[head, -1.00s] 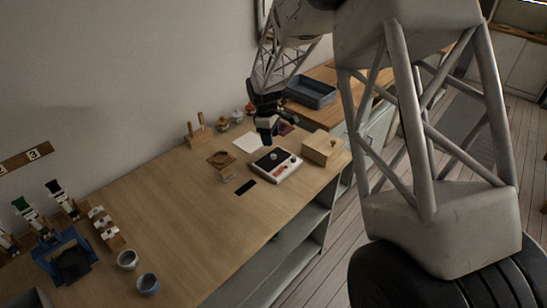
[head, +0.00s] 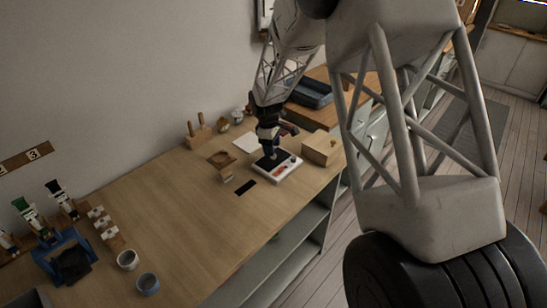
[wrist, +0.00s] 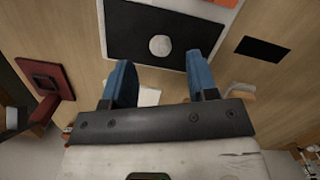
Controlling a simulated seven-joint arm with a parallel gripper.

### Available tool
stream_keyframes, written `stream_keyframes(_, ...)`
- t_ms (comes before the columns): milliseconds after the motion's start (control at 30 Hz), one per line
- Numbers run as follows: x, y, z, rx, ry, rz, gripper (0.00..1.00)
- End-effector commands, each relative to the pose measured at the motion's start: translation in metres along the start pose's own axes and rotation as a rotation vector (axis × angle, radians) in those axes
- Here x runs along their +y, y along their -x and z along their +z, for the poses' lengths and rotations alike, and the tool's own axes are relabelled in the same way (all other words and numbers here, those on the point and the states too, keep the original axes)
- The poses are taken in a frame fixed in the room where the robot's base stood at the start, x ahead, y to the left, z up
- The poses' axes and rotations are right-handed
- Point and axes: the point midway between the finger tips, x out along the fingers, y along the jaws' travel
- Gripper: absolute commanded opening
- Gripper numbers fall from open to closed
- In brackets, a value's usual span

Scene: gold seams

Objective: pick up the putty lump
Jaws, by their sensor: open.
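The putty lump (wrist: 160,45) is a small pale round lump in the wrist view. It lies on the dark square pad (wrist: 122,30) of a white scale (head: 284,173), which stands on the workbench in the head view. My gripper (wrist: 158,68) is open and empty, its two blue fingers spread wider than the lump. In the wrist view the lump shows just beyond the fingertips, about centred between them. In the head view my gripper (head: 269,148) is right over the pad and largely hides the lump. I cannot tell the exact gap between them.
A pale wooden box (head: 320,148) stands right of the scale. A black flat rectangle (head: 245,187) lies to its front left, beside small wooden stands (head: 222,159). A white sheet (head: 247,142) lies behind. Two cups (head: 128,260) stand front left. The bench's middle left is clear.

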Motion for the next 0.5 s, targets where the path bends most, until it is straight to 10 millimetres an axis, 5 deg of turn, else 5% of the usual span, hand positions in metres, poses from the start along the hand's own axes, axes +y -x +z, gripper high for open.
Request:
stream_keyframes(233,0.0,-0.028,0.0,0.0,0.0,-0.001,0.53)
stream_keyframes(500,0.0,-0.034,0.0,0.0,0.0,0.0,0.53)
